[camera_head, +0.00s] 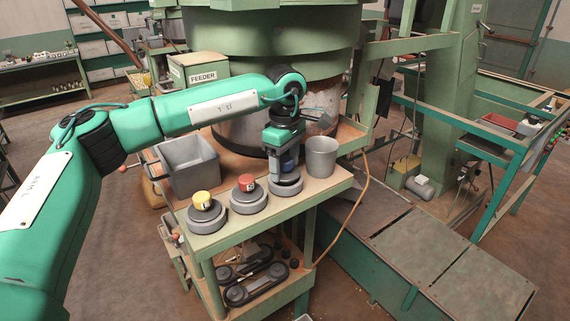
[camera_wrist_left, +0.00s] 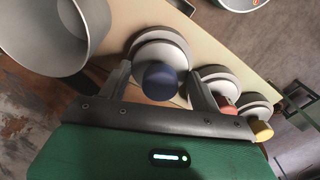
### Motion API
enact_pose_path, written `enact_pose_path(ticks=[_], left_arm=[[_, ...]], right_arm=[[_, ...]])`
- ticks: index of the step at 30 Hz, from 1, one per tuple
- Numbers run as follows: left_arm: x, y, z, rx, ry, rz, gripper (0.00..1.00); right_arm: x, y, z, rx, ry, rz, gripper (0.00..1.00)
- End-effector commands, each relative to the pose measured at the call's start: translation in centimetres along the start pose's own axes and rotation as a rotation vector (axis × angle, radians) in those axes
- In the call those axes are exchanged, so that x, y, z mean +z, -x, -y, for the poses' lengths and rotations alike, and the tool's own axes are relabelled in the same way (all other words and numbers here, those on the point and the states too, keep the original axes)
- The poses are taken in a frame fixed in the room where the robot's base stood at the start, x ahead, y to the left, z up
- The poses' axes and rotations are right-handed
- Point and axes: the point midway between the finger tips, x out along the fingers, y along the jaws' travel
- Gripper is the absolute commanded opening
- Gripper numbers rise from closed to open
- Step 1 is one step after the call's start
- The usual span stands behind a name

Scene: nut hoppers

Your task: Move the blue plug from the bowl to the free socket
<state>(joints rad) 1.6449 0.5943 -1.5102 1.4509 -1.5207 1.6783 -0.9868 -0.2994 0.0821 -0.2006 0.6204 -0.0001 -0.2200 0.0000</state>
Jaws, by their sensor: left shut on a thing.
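My left gripper (camera_head: 287,163) points down over the rightmost grey round socket (camera_head: 285,187) on the bench. It is shut on the blue plug (camera_head: 288,159), which also shows between the fingers in the left wrist view (camera_wrist_left: 160,82). The plug is above or at the socket's middle; I cannot tell whether it is seated. The grey bowl (camera_head: 321,160) stands just right of this socket, and its rim shows at upper left in the wrist view (camera_wrist_left: 88,35). A red plug (camera_head: 246,182) and a yellow plug (camera_head: 202,200) sit in the other two sockets. My right gripper is out of view.
A grey open bin (camera_head: 188,165) stands at the bench's left. The big green feeder machine (camera_head: 265,45) rises close behind the bench. A lower shelf (camera_head: 290,282) holds belts and small dark parts. An orange cable (camera_head: 362,200) hangs at the bench's right side.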

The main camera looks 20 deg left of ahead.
Motion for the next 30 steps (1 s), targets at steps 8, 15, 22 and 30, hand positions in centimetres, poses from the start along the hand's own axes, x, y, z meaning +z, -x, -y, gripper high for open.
enact_pose_path(ticks=[8, 15, 22, 30], left_arm=[[0.0, 0.0, 0.0, 0.001, 0.0, 0.0, 0.36], [0.0, -0.3, 0.0, 0.001, 0.0, 0.0, 0.36], [0.0, -0.8, 0.0, 0.001, 0.0, 0.0, 0.36], [0.0, -1.1, 0.0, 0.001, 0.0, 0.0, 0.7]], right_arm=[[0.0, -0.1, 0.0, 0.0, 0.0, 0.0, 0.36], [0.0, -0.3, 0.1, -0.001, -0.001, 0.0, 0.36], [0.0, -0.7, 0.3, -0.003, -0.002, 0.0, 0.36], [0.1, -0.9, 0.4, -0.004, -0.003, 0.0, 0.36]])
